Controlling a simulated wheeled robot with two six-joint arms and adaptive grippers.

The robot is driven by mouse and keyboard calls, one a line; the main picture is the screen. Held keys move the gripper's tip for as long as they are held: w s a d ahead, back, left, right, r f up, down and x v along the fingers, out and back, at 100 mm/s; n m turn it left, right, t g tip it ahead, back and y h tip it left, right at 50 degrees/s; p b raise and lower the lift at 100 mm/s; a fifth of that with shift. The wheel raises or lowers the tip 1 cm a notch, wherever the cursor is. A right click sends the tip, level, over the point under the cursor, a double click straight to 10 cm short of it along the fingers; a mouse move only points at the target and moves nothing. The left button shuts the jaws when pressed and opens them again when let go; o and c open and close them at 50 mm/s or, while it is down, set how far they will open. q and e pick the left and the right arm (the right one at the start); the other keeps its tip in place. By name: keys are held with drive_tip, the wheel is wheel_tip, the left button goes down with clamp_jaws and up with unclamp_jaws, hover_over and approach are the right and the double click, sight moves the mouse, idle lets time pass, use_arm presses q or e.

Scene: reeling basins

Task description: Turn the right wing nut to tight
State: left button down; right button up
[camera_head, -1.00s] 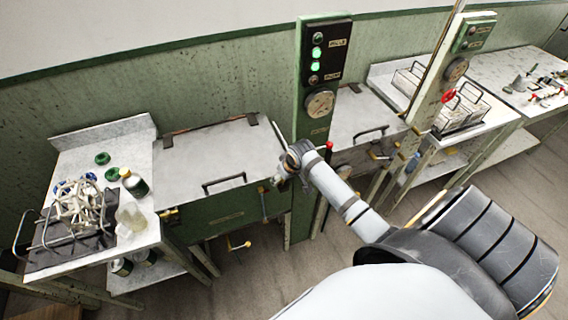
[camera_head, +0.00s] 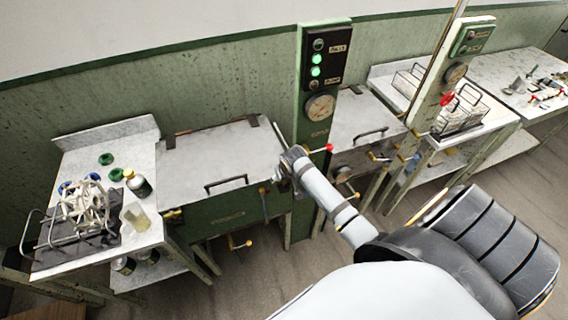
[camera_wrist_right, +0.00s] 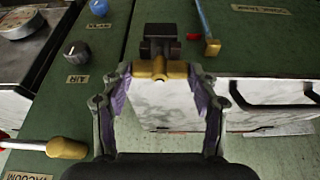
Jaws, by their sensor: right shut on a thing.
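The right wing nut (camera_wrist_right: 159,70) is brass, with its wings spread sideways below a dark clamp block, in the right wrist view. My right gripper (camera_wrist_right: 160,76) has its purple-padded fingertips on both ends of the wings, shut on the nut. In the head view my right gripper (camera_head: 281,175) is at the right front edge of the closed grey basin lid (camera_head: 215,155); there the wing nut is too small and covered to make out. My left gripper is not in view.
A blue lever with a brass end (camera_wrist_right: 213,46) is close to the right of the nut. A dark knob (camera_wrist_right: 76,50) and a red-and-brass handle (camera_wrist_right: 66,148) are on the left. The green control column (camera_head: 318,110) stands beside my right gripper.

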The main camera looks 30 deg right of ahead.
drive_tip(key=o, duration=1.1)
drive_tip(key=shift+o, duration=0.2)
drive_tip(key=v, duration=1.2)
